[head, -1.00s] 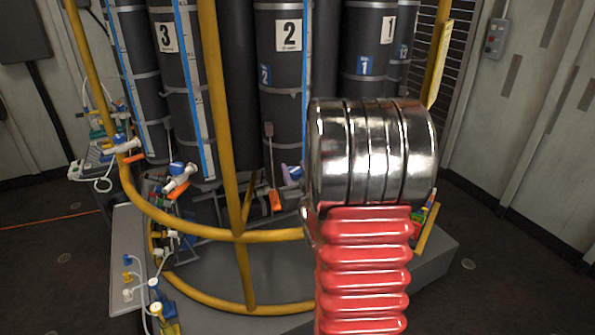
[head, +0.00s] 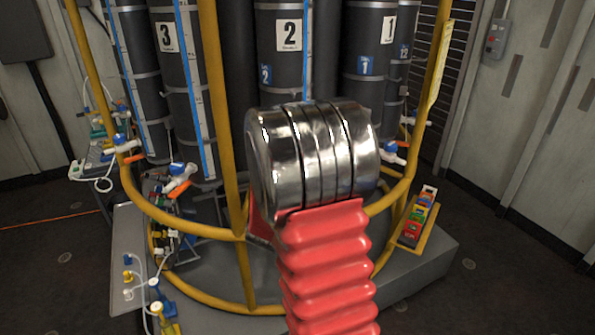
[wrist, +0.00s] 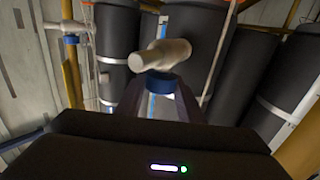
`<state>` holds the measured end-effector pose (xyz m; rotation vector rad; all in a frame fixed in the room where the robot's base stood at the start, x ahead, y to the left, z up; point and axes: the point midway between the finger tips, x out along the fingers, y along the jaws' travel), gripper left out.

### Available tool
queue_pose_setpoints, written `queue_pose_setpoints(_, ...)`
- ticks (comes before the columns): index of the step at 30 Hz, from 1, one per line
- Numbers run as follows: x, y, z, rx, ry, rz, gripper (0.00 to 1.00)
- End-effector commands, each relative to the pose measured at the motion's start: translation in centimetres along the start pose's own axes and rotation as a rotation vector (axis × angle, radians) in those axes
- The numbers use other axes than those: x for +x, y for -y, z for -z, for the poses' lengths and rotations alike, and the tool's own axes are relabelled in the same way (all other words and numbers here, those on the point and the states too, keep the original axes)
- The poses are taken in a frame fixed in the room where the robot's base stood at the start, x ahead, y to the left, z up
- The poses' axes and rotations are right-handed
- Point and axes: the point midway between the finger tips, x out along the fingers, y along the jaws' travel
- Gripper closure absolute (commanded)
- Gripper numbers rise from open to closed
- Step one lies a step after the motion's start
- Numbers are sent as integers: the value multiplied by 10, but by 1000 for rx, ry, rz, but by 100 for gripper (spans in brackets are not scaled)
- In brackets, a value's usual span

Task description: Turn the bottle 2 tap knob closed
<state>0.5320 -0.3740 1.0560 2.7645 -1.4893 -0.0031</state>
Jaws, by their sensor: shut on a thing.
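Bottle 2 (head: 280,75), a dark cylinder with a white "2" label, stands in the middle of the head view. My arm's shiny joint and red sleeve hide its lower part and its tap there. In the wrist view a white tap body (wrist: 165,53) with a blue knob (wrist: 161,82) is straight ahead of my gripper (wrist: 161,92). The gripper's dark fingers are shut on the blue knob, one at each side. I cannot tell from the picture how far the knob is turned. My gripper is hidden in the head view.
Bottle 3 (head: 184,80) is at left and bottle 1 (head: 368,60) at right, each with blue-knobbed taps nearby. A yellow rail (head: 185,224) curves around the rosette, with uprights close to my arm. Another tap (wrist: 70,28) shows at upper left in the wrist view.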

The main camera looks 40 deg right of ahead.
Motion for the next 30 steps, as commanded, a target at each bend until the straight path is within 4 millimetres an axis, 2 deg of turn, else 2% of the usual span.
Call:
queue_pose_setpoints(12, 1, -3, 0, 2, -1, -148, 89)
queue_pose_setpoints(28, 2, -6, 1, 3, -3, -173, 89)
queue_pose_setpoints(29, 2, -6, 1, 3, -3, -173, 66)
queue_pose_setpoints(30, 2, -6, 1, 3, -3, -174, 63)
